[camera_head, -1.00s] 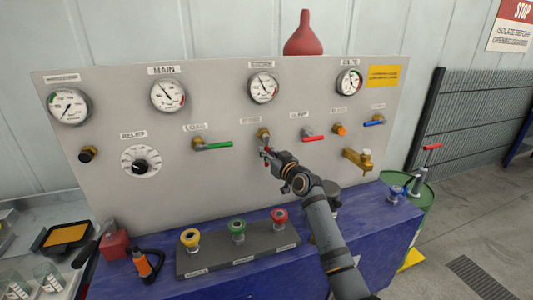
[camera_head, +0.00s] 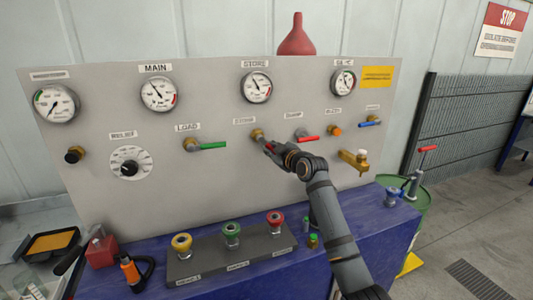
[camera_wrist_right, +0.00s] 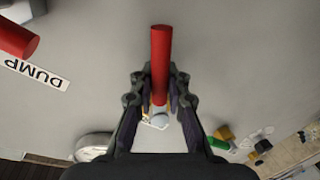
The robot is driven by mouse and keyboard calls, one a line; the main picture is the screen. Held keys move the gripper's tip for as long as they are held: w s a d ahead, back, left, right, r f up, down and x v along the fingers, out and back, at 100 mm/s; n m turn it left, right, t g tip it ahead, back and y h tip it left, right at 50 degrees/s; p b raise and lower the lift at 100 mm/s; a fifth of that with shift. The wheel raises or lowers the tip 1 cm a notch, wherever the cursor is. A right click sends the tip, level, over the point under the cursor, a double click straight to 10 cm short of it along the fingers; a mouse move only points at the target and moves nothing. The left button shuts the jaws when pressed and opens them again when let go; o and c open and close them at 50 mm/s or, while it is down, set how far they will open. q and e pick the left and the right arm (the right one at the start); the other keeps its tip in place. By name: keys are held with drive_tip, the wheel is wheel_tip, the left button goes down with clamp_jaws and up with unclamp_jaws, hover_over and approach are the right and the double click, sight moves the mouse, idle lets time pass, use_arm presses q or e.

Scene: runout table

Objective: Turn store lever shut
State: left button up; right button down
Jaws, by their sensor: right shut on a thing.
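The store lever's brass valve (camera_head: 257,135) sits on the grey panel below the STORE gauge (camera_head: 256,87). Its red handle (camera_wrist_right: 161,60) shows in the wrist view between the two fingers, with one end standing out past the fingertips. My right gripper (camera_head: 271,148) is shut on this handle, to the lower right of the valve; it also shows in the wrist view (camera_wrist_right: 159,88). The gripper hides most of the handle in the head view. My left gripper is not in view.
The red dump lever (camera_head: 307,138) is close on the right, and the green load lever (camera_head: 212,145) is on the left. A brass tap (camera_head: 354,160) juts out farther right. Yellow, green and red knobs (camera_head: 231,231) stand on a block below.

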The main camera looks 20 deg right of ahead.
drive_tip(key=n, duration=0.2)
drive_tip(key=d+r+n+p, duration=0.1)
drive_tip(key=shift+d+r+n+g+h, duration=0.15)
drive_tip(key=shift+r+n+g+h, duration=0.05)
drive_tip(key=shift+n+g+h, duration=0.2)
drive_tip(key=shift+d+r+n+h+p, duration=0.15)
drive_tip(key=shift+r+n+h+p, duration=0.3)
drive_tip(key=shift+n+p, duration=0.45)
drive_tip(key=shift+d+r+n+h+p, duration=0.1)
drive_tip(key=shift+r+n+h+p, duration=0.15)
drive_tip(key=shift+r+n+p, duration=0.65)
drive_tip(key=shift+f+n+b, duration=0.35)
drive_tip(key=shift+f+n, duration=0.05)
drive_tip(key=c, duration=1.7)
unclamp_jaws()
drive_tip(key=o, duration=0.4)
drive_tip(key=shift+s+r, duration=0.15)
drive_tip(key=shift+r, duration=0.15)
drive_tip(key=v, duration=1.2)
drive_tip(key=shift+a, duration=0.1)
